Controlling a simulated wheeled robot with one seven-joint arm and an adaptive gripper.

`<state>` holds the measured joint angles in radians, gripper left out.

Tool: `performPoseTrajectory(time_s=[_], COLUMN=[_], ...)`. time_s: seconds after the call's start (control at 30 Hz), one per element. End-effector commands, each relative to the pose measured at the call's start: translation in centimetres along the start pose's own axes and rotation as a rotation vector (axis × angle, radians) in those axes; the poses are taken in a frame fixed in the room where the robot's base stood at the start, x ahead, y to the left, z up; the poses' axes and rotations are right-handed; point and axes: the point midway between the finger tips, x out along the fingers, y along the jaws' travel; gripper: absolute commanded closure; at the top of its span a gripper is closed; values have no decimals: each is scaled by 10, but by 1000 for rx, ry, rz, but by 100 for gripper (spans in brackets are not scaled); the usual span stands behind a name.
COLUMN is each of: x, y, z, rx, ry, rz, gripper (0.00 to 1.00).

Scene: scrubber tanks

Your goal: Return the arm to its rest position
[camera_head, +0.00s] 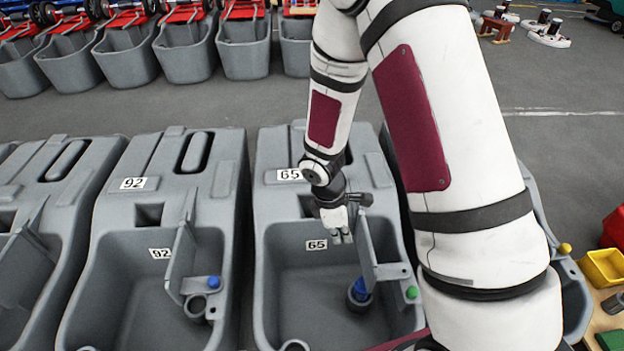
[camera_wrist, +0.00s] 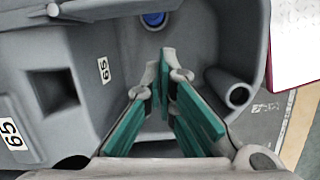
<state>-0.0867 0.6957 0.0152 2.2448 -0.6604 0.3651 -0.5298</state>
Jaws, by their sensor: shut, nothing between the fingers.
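My arm (camera_head: 455,130) reaches in from the right of the head view and bends down over the grey tank marked 65 (camera_head: 262,270). My gripper (camera_head: 341,236) hangs above that tank's basin, beside its upright divider flap (camera_head: 366,250). In the wrist view, my gripper (camera_wrist: 166,62) shows green finger pads drawn together, with nothing between them. The tank 65 wall (camera_wrist: 85,125) and its label lie below and left of the fingers. A blue cap (camera_wrist: 154,18) sits in the basin beyond the fingertips. My arm hides part of the tanks on the right.
A tank marked 92 (camera_head: 95,245) stands directly left, with another tank (camera_head: 60,190) beyond it. A row of grey buckets with red wringers (camera_head: 185,50) lines the back. Yellow (camera_head: 604,268) and red bins sit at far right. Grey floor (camera_head: 240,105) between the rows is clear.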

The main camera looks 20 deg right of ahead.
Motion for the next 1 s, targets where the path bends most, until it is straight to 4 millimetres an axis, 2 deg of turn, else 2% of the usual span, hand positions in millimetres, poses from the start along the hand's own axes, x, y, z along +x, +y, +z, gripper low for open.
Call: performPoseTrajectory(time_s=[0.17, 0.27, 0.47, 0.63, 0.77, 1.0], x=[-3, -17, -84, -142, -181, -238], y=[1, 3, 2, -15, -37, -93], z=[1, 7, 38, 68, 88, 118], rx=[7, 46, 240, 439, 585, 838], ry=[-1, -6, -22, -22, -9, 42], rz=[3, 14, 55, 73, 76, 55], gripper=[100, 100, 100, 100, 100, 100])
